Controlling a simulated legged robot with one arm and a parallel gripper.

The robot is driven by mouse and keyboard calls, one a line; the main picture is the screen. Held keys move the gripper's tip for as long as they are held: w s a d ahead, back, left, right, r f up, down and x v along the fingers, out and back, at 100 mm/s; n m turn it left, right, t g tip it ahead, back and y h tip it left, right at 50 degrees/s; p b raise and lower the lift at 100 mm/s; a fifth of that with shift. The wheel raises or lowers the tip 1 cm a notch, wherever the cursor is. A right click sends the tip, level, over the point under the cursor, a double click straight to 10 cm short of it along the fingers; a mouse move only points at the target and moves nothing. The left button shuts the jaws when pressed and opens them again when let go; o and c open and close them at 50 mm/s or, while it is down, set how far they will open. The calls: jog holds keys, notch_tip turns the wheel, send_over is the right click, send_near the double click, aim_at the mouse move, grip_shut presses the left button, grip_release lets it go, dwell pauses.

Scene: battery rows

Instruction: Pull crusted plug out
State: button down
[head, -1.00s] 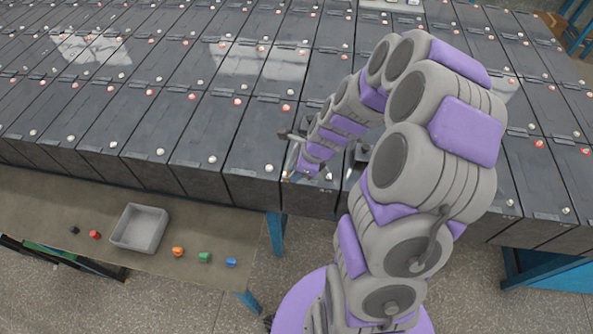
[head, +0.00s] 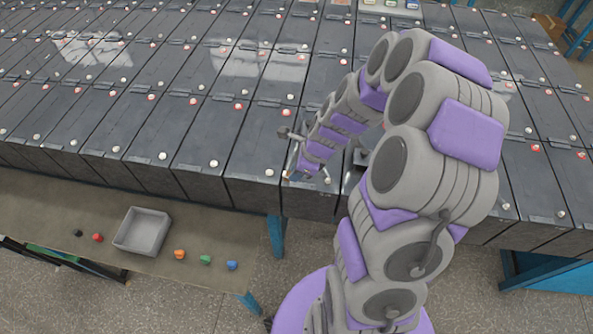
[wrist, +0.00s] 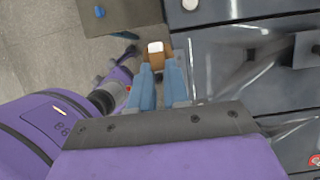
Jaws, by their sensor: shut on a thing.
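My gripper (wrist: 158,68) shows in the wrist view with two blue fingers and brownish tips, close together on a small white-topped piece, the plug (wrist: 155,47). The tips are by the front edge of a dark battery (wrist: 215,55). The plug's lower part is hidden, and I cannot tell whether it is clear of its hole. The plug cannot be made out there.
A brown bench (head: 60,205) stands in front at the left, with an open grey tray (head: 142,231) and small black, red, orange (head: 180,254), green (head: 205,259) and blue (head: 232,265) pieces. Rows of batteries with white and red caps fill the back. Bare floor lies in front.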

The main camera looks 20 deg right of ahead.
notch_tip(320, 180, up, 2)
jog(key=shift+r+p, duration=0.2)
jog(key=shift+p, duration=0.55)
jog(key=shift+f, duration=0.1)
